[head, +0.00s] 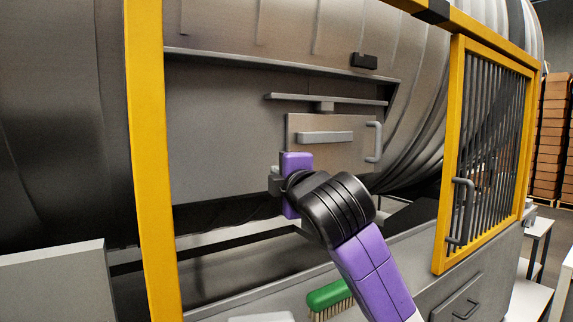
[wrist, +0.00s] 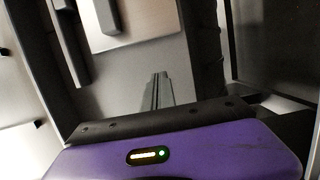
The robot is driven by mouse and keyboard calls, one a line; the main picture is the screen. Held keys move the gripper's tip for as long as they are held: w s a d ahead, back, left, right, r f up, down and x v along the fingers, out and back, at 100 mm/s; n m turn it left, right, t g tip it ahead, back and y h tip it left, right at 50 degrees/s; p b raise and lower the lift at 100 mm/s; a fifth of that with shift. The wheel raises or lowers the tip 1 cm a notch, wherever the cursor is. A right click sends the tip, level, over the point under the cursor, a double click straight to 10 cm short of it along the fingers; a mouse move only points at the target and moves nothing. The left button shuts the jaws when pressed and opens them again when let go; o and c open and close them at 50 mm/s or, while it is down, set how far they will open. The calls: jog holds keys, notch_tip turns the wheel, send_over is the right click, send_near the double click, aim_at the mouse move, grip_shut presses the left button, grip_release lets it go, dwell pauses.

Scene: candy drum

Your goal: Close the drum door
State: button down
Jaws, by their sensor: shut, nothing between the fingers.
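The large grey metal drum (head: 300,25) fills the back of the head view. A flat beige-grey panel (head: 347,155) on its front, which looks like the drum door, carries a horizontal bar (head: 325,137) and an upright grey handle (head: 376,142) at its right edge. I cannot tell how far the door stands open. My purple gripper (head: 297,184) is at the panel's lower left corner, its fingertips mostly hidden in the head view. In the wrist view the gripper's fingers (wrist: 158,88) are together and empty, below a beige panel (wrist: 125,22). Contact with the panel cannot be told.
A yellow frame post (head: 147,160) stands at left. A yellow barred gate (head: 485,150) with a grey handle (head: 462,210) stands at right. A green brush (head: 328,297) lies on the ledge below my arm. Stacked boxes (head: 552,135) are far right.

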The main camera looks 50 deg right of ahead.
jog(key=p+x, duration=0.1)
jog(key=x, duration=0.4)
jog(key=shift+w+d+r, duration=0.1)
jog(key=shift+w+d, duration=0.05)
jog(key=shift+s+d+p, duration=0.25)
jog(key=shift+d+p, duration=0.2)
jog(key=shift+d, duration=0.55)
jog(key=shift+s+d+p, duration=0.2)
jog(key=shift+d+p, duration=0.25)
jog(key=shift+d, duration=0.5)
